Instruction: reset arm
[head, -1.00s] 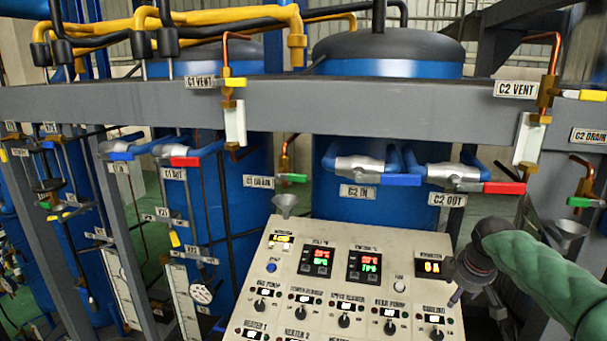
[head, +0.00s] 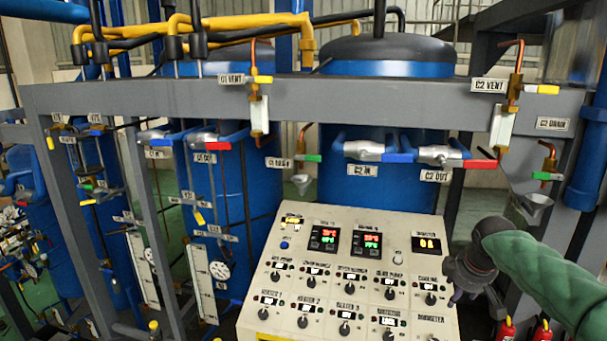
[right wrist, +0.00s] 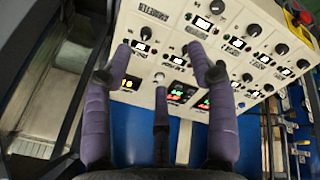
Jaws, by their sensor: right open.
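My right arm, in a green sleeve, comes in from the right in the head view. Its dark gripper (head: 468,278) is at the right edge of the cream control panel (head: 330,225), close to the panel's display and knobs. In the right wrist view the purple fingers of my right gripper (right wrist: 160,75) are spread apart with nothing between them. The control panel (right wrist: 185,20) shows beyond the fingertips; I cannot tell whether any finger touches it. My left gripper is not in view.
A grey beam (head: 400,102) crosses above the panel, carrying labelled valves with blue and red handles (head: 484,166). Blue tanks (head: 390,55) stand behind. Gauges and pipes fill the left side. Red extinguishers (head: 506,330) stand at the lower right.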

